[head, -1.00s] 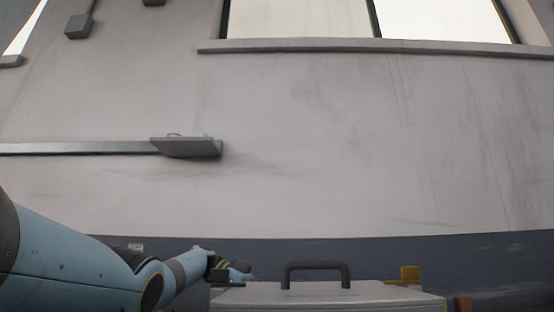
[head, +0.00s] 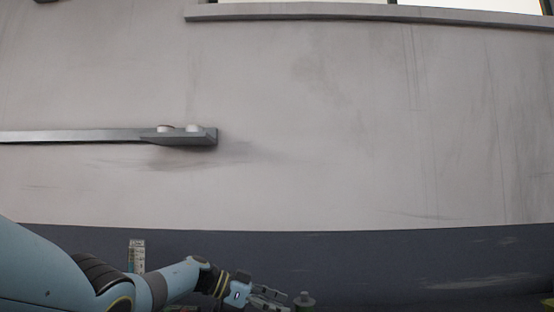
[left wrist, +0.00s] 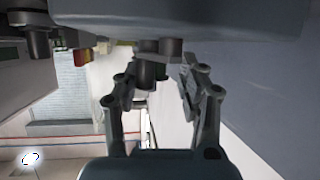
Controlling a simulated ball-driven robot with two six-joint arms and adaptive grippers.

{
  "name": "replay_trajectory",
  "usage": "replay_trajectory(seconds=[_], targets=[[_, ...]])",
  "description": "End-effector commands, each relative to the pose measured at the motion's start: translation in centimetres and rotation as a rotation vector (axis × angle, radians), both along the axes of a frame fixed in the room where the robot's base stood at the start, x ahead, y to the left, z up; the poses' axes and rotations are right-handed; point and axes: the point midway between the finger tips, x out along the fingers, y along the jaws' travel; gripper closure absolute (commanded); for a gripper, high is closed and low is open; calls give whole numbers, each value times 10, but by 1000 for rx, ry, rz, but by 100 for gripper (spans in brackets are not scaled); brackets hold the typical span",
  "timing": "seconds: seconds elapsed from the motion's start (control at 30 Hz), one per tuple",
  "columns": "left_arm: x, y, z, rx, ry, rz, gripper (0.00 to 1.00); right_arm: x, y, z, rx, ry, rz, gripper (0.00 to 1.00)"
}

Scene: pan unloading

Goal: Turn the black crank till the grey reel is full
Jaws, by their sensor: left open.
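My left gripper (head: 280,298) reaches in low from the left in the head view. In the left wrist view its two fingers (left wrist: 157,85) are apart. A dark upright cylinder on a short grey arm, which looks like the black crank's handle (left wrist: 147,73), stands between or just beyond the fingers. I cannot tell whether they touch it. In the head view a small dark knob (head: 304,299) shows just right of the fingertips, perhaps the same handle. I cannot make out the grey reel. My right gripper is not in view.
A large grey body (left wrist: 190,20) spans the top of the left wrist view close above the fingers. Another dark cylinder (left wrist: 38,42) and a red-and-yellow piece (left wrist: 82,56) are at its left. A wall shelf (head: 185,139) holds two white items.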

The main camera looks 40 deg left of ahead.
Motion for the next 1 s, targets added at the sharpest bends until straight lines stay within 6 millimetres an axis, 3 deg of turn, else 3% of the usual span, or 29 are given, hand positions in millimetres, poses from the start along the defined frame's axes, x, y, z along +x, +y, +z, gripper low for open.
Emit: replay_trajectory(seconds=[0.03,0.5,0.8,1.0], targets=[[0,0,8,0,2,25,60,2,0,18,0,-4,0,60],[8,7,7,-1,2,420,60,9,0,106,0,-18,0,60],[13,19,5,0,0,786,60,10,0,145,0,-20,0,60],[14,25,2,1,-1,907,60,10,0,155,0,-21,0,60]])
